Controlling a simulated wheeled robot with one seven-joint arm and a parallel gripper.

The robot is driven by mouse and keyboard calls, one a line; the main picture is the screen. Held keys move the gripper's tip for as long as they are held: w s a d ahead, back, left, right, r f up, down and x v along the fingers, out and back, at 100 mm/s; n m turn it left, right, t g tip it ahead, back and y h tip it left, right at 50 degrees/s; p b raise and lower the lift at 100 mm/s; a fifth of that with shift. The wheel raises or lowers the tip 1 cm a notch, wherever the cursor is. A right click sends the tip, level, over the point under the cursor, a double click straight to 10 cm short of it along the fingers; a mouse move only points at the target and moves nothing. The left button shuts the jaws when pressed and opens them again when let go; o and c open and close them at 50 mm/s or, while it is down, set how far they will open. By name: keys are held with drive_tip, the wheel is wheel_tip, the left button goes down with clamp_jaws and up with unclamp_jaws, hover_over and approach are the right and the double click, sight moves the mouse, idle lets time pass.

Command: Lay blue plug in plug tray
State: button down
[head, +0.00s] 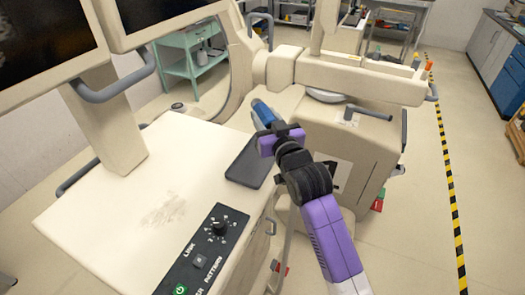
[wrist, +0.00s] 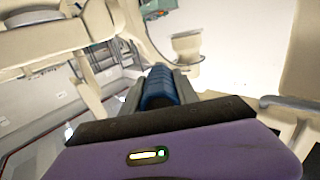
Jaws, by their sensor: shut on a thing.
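My gripper (head: 275,133) is shut on the blue plug (head: 262,111), which sticks out beyond the fingers toward the far side. In the wrist view the ribbed blue plug (wrist: 158,88) sits between the two grey fingers. A dark, shallow rectangular tray (head: 246,168), which looks like the plug tray, lies at the right edge of the cream cart top. The gripper and plug are above and beyond the tray's far end in the head view. My gripper and arm cover part of the tray's right side. No other plug shows in it.
The cart top (head: 120,195) is mostly bare, with a black control panel (head: 208,255) at its near right. Monitors (head: 45,45) stand at the left. A large cream machine with a thick horizontal arm (head: 360,78) stands close behind the gripper. A green trolley (head: 190,58) is farther back.

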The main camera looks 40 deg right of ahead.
sight(265, 163)
wheel_tip(265, 163, down, 12)
drive_tip(key=shift+f, duration=0.25)
drive_tip(key=shift+f, duration=0.1)
drive_tip(key=shift+f+b, duration=0.3)
drive_tip(key=shift+b, duration=0.2)
drive_tip(key=shift+f, duration=0.2)
drive_tip(key=shift+s, duration=0.1)
